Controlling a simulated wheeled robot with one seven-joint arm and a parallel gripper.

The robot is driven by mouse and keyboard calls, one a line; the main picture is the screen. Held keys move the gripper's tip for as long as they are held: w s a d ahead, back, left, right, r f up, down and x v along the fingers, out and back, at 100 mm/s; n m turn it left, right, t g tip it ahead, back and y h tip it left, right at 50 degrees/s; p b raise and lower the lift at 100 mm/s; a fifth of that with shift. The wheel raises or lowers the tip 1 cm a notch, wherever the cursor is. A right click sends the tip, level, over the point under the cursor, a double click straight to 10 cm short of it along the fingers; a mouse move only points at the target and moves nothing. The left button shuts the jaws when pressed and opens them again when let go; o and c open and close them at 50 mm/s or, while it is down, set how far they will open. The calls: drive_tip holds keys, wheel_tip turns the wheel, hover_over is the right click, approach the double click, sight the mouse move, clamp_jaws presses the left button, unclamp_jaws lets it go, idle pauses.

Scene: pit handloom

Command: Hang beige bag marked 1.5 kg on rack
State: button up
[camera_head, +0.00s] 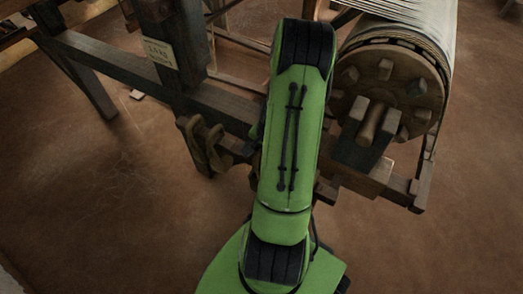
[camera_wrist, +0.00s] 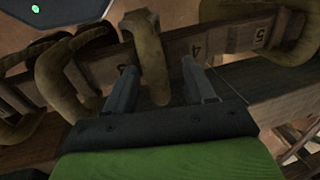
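My gripper (camera_wrist: 157,66) shows in the wrist view with its two dark fingers apart. An olive-brown curved, bag-like piece (camera_wrist: 150,50) hangs over a wooden beam between the fingers, with a gap on each side. I cannot tell whether it is the beige bag, as no 1.5 kg mark is readable. The wooden rack beam (camera_wrist: 222,40) carries the numbers 4 and 5. In the head view my green arm hides my gripper; brown bag-like shapes (camera_head: 205,143) hang on the loom's side beam left of the arm.
More curved olive-brown pieces (camera_wrist: 52,82) hang at the left in the wrist view. The wooden loom post (camera_head: 178,40) bears a paper label (camera_head: 160,53). A large warp roller with a toothed wheel (camera_head: 388,88) stands right of my arm. The brown floor (camera_head: 100,200) is open at lower left.

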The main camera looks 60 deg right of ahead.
drive_tip(key=shift+s+f, duration=0.1)
drive_tip(key=shift+s, duration=0.1)
wheel_tip(320, 180, up, 16)
drive_tip(key=s+p, duration=0.2)
drive_tip(key=p, duration=0.4)
drive_tip(key=shift+s+d+f, duration=0.15)
drive_tip(key=shift+s+f, duration=0.05)
drive_tip(key=shift+s, duration=0.2)
drive_tip(key=w+a+r+n+t+h+p, duration=0.15)
drive_tip(key=a+r+n+p, duration=0.3)
drive_tip(key=a+r, duration=0.45)
drive_tip(key=w+a+r+n+g+p, duration=0.1)
drive_tip(key=w+a+r+n+p, duration=0.2)
drive_tip(key=a+r+n, duration=0.55)
drive_tip(key=s+a+r+n+t+p, duration=0.1)
drive_tip(key=s+a+r+n+p, duration=0.1)
drive_tip(key=a+r, duration=0.3)
drive_tip(key=s+a+r+n+t+y+p, duration=0.1)
drive_tip(key=s+a+r+t+p, duration=0.1)
drive_tip(key=s+a+r, duration=0.2)
wheel_tip(320, 180, up, 3)
drive_tip(key=shift+s+a+r+n, duration=0.1)
drive_tip(key=shift+s+a+n, duration=0.3)
drive_tip(key=shift+s, duration=0.3)
